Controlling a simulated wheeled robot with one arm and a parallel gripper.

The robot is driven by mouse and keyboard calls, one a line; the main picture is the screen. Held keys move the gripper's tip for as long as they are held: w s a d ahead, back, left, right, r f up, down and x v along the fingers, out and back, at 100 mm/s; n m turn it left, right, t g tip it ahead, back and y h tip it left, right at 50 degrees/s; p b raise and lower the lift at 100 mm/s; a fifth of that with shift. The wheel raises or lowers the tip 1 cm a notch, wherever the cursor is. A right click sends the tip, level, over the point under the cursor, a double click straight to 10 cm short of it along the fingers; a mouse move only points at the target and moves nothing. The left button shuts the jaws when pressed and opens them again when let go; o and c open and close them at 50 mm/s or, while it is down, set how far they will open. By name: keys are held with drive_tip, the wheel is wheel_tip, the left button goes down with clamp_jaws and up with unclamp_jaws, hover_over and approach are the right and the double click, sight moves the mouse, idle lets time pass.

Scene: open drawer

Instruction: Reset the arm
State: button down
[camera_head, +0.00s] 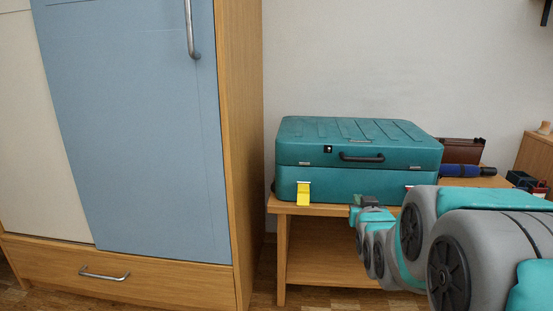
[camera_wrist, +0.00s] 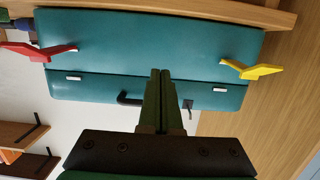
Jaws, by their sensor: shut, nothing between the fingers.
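My arm reaches out from the lower right of the head view, with my gripper (camera_head: 362,200) at its far end in front of the teal case. In the wrist view, my gripper (camera_wrist: 160,72) has its two dark green fingers together, with nothing between them. The fingers overlap the case (camera_wrist: 215,50) in that picture; I cannot tell the exact gap. The teal case (camera_head: 360,150) sits with its lid down on a wooden bench.
A yellow latch (camera_head: 303,194) and a red latch (camera_wrist: 38,50) stick out from the case. The wooden bench (camera_head: 283,258) stands right of a wardrobe with a blue door (camera_head: 135,120) and a drawer (camera_head: 160,285), both appearing closed. A brown bag (camera_head: 462,151) and blue cylinder (camera_head: 460,170) lie behind.

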drive_tip(key=s+a+f+g+y, duration=0.1)
drive_tip(key=s+a+f+g, duration=0.3)
drive_tip(key=s, duration=0.5)
drive_tip(key=s+a+f+n+g+y, duration=0.1)
drive_tip(key=s+a+f+g, duration=0.3)
drive_tip(key=s, duration=0.6)
drive_tip(key=s+a+f+g+y, duration=0.1)
drive_tip(key=s+a+f+g, duration=0.1)
drive_tip(key=s+f+g, duration=0.55)
drive_tip(key=s+a+r+n+g, duration=0.1)
drive_tip(key=s+a+r+g, duration=0.1)
drive_tip(key=s, duration=1.3)
wheel_tip(320, 180, up, 15)
drive_tip(key=p, duration=1.5)
drive_tip(key=shift+a, duration=0.15)
